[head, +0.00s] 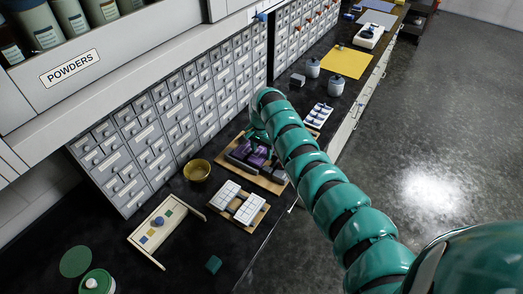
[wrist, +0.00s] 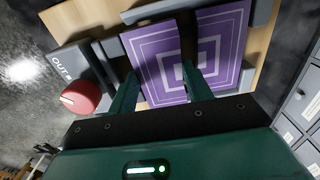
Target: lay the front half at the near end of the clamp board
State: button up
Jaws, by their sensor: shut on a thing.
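A purple tile half (wrist: 158,60) with pale concentric lines lies between my gripper's fingers (wrist: 160,90) in the wrist view. I cannot tell whether the held half touches the board. In the head view the board (head: 279,187) and purple pieces (head: 246,152) are partly hidden by my arm.
A wooden tray with white blocks (head: 225,195) stands just in front of the clamp board. A yellow bowl (head: 197,170) and a cream tray (head: 150,258) are left of it. Grey drawers (head: 150,145) line the back of the counter. Open floor lies right.

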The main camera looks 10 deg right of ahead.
jog(key=shift+f+b, duration=0.55)
jog(key=shift+f, duration=0.2)
dwell(0.6)
jog(key=o, duration=1.2)
jog(key=shift+c, duration=0.2)
notch_tip(320, 180, up, 18)
jog(key=p, duration=0.6)
jog(key=shift+f, duration=0.25)
